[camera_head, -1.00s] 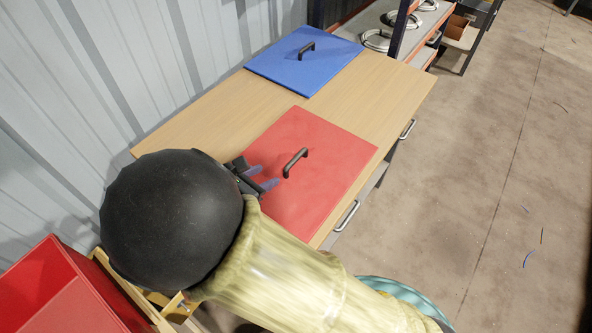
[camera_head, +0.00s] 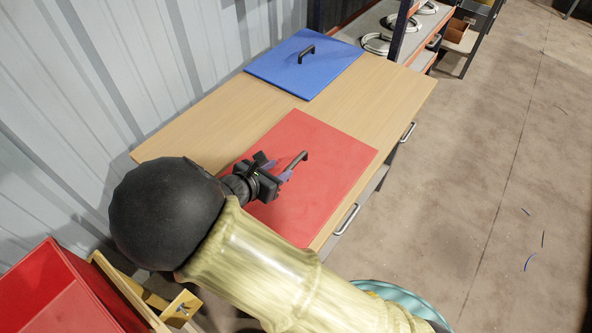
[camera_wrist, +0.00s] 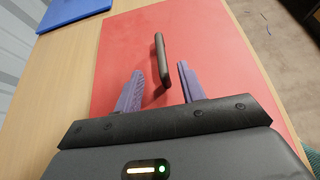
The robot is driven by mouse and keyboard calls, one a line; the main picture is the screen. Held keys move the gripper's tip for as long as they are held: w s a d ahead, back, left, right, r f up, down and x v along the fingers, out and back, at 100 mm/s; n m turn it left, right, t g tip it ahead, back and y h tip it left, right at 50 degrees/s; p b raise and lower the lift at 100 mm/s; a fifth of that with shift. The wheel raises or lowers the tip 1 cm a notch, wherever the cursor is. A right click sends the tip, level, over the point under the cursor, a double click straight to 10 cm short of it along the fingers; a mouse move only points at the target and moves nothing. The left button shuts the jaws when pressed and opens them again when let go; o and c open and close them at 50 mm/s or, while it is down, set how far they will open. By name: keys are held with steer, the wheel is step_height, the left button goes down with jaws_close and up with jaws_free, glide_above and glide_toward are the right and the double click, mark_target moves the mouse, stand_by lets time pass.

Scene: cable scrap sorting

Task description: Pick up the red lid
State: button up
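The red lid (camera_head: 322,150) lies flat on the wooden table, with a black bar handle (camera_head: 298,160) standing up at its middle. It also fills much of the wrist view (camera_wrist: 215,60), where the handle (camera_wrist: 161,58) runs away from me between the lines of the two fingers. My gripper (camera_head: 284,172) is over the lid, close to the near end of the handle. Whether the fingertips overlap the handle's sides is hard to tell. The near left part of the lid is hidden by my arm in the head view.
A blue lid (camera_head: 290,72) with a black handle lies at the table's far end. Bare wooden tabletop (camera_head: 215,120) lies between the wall and the lids. A red bin (camera_head: 55,295) stands at lower left. Shelves with cable coils (camera_head: 376,43) are beyond the table.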

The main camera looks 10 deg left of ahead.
mark_target(293, 163)
steer(key=shift+x, duration=1.95)
steer(key=shift+x, duration=2.65)
steer(key=shift+r, duration=0.1)
jaws_close()
